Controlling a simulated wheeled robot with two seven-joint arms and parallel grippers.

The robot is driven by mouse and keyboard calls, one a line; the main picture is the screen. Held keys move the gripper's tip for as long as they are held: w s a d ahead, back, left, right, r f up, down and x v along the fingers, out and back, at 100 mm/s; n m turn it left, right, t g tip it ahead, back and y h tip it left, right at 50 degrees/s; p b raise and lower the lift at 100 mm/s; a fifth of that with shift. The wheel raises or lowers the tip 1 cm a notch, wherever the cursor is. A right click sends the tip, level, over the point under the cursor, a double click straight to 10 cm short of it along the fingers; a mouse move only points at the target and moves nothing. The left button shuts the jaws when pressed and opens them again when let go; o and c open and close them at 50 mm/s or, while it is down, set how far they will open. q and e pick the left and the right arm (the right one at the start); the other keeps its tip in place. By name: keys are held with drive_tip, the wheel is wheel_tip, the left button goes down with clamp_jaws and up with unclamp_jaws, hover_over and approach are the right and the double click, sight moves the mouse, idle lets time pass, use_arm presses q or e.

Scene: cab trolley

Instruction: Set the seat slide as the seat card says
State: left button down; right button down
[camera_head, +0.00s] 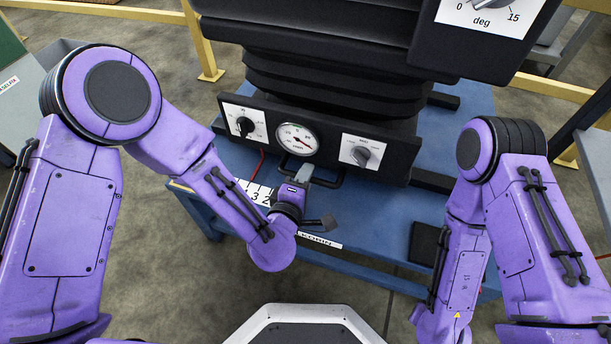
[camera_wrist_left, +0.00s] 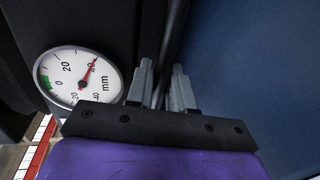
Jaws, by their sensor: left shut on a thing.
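The black seat base carries a front panel (camera_head: 275,118) with a round dial gauge (camera_head: 297,139). A dark slide bar (camera_head: 330,182) runs below the gauge. My left gripper (camera_head: 304,173) is at this bar. In the left wrist view its two grey fingers (camera_wrist_left: 162,88) are closed around the dark bar (camera_wrist_left: 173,40). The gauge also shows in the left wrist view (camera_wrist_left: 82,78), marked in mm, with a red needle well away from a green band. Its exact reading is hard to tell. I cannot make out a seat card. My right gripper is out of view.
A left knob (camera_head: 244,126) and a right knob (camera_head: 362,155) flank the gauge. A white numbered strip (camera_head: 252,190) lies on the blue platform (camera_head: 385,225), partly behind my left arm. A degree dial (camera_head: 488,14) is at top right. A black pad (camera_head: 427,243) lies on the platform's right.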

use_arm(q)
drive_tip(key=shift+w+a, duration=0.1)
drive_tip(key=shift+a, duration=0.2)
drive_tip(key=c, duration=1.1)
unclamp_jaws()
drive_tip(key=shift+c, duration=0.2)
drive_tip(key=p+v, duration=0.2)
drive_tip(key=v, duration=0.7)
drive_tip(key=shift+s, duration=0.25)
drive_tip(key=shift+s+a+r, duration=0.15)
drive_tip(key=shift+s+a, duration=0.05)
drive_tip(key=shift+s, duration=0.3)
